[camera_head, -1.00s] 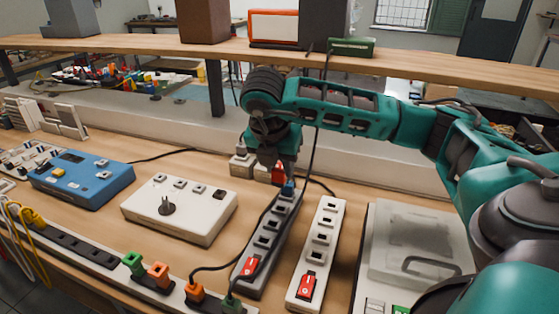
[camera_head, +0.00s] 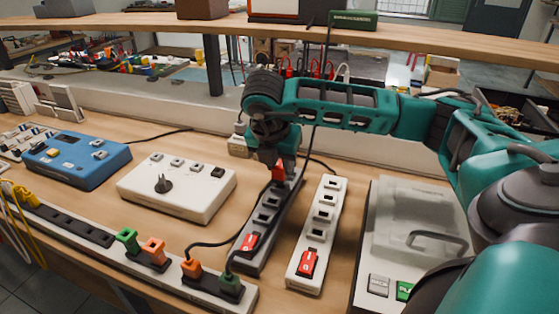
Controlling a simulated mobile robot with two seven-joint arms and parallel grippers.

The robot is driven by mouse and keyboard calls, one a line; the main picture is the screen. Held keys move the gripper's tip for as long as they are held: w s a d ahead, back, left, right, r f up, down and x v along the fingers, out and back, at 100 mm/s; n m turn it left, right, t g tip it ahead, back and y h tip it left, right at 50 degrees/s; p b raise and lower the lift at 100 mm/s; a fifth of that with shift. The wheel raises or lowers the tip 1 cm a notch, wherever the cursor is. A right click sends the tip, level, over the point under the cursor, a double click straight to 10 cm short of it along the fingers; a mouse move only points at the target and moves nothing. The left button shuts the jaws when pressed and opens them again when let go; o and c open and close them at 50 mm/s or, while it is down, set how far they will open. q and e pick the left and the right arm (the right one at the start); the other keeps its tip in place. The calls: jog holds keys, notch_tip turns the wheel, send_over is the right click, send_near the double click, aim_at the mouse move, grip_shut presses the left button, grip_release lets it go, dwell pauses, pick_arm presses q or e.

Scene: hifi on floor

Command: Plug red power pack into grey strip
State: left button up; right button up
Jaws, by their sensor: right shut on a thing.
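The grey strip (camera_head: 265,222) lies on the workbench, slanting away from me, with a red switch (camera_head: 249,243) at its near end. My right gripper (camera_head: 280,166) is over the far end of the strip, pointing down. It is shut on the red power pack (camera_head: 278,174), of which only a small red part shows below the fingers. The pack is at or just above the strip's far sockets; I cannot tell whether it touches or is seated. The gripper hides the far end in part. My left gripper is not in view.
A white strip (camera_head: 322,222) lies close to the right of the grey one. A white box with a knob (camera_head: 178,192) and a blue box (camera_head: 78,163) stand left. A dark cable passes by the gripper. A shelf (camera_head: 150,43) runs across behind my right arm.

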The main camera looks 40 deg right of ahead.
pick_arm(q)
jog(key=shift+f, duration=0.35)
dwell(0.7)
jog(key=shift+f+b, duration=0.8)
jog(key=shift+b, duration=0.2)
pick_arm(e)
jog(key=shift+f, duration=0.7)
pick_arm(q)
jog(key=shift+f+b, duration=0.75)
jog(key=shift+b, duration=0.05)
pick_arm(e)
jog(key=shift+f, duration=0.25)
dwell(2.2)
jog(key=o, duration=1.1)
jog(key=shift+c, duration=0.2)
pick_arm(q)
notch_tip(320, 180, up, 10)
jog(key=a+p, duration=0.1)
jog(key=p, duration=0.9)
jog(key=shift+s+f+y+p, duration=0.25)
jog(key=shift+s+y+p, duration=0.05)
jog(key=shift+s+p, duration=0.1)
pick_arm(e)
jog(key=w+d+r+v, duration=0.1)
jog(key=d+v, duration=0.1)
jog(key=v, duration=1.6)
jog(key=shift+r, duration=0.2)
